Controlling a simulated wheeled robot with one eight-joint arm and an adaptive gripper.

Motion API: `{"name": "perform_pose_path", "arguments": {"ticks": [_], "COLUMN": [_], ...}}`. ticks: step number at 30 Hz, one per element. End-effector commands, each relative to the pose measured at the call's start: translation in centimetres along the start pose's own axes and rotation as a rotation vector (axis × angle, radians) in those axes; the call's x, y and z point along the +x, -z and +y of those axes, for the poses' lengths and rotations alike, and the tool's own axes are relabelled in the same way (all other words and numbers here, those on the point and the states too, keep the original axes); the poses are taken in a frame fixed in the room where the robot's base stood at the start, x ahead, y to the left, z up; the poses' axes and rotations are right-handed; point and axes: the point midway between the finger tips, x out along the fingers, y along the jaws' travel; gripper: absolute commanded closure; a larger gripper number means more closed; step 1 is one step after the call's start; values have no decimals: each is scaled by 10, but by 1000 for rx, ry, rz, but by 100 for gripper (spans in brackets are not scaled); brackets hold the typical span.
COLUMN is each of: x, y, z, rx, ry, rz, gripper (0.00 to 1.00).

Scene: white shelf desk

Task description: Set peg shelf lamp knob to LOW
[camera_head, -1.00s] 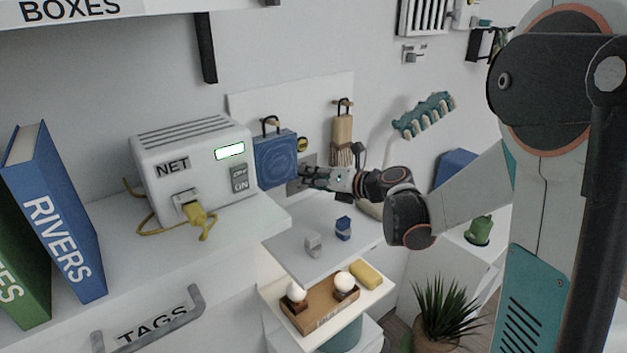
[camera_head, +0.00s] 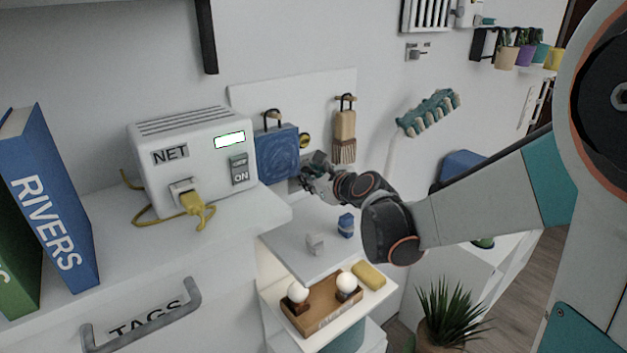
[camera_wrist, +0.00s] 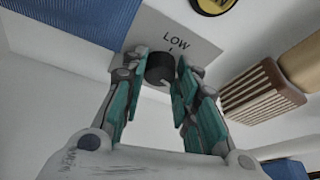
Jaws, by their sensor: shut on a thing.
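The lamp knob (camera_wrist: 160,68) is a dark round knob on a grey plate (camera_wrist: 205,50) in the wrist view. The word LOW is printed on the plate, with a short dark mark between it and the knob. My gripper (camera_wrist: 159,72) has its teal fingers on both sides of the knob and is shut on it. Which way the knob points is not clear.
The blue bag (camera_head: 277,155) hangs just left of my gripper, and a brush (camera_head: 344,140) hangs to its right. The white NET box (camera_head: 180,150) stands at left.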

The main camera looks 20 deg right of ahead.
Motion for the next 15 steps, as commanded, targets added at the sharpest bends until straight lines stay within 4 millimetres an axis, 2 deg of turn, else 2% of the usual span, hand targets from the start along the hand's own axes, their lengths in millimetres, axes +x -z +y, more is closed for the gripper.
{"name": "perform_pose_path", "arguments": {"ticks": [15], "x": [1], "y": [4], "z": [6], "rx": [-459], "ry": [163], "rz": [-23], "gripper": [96]}}
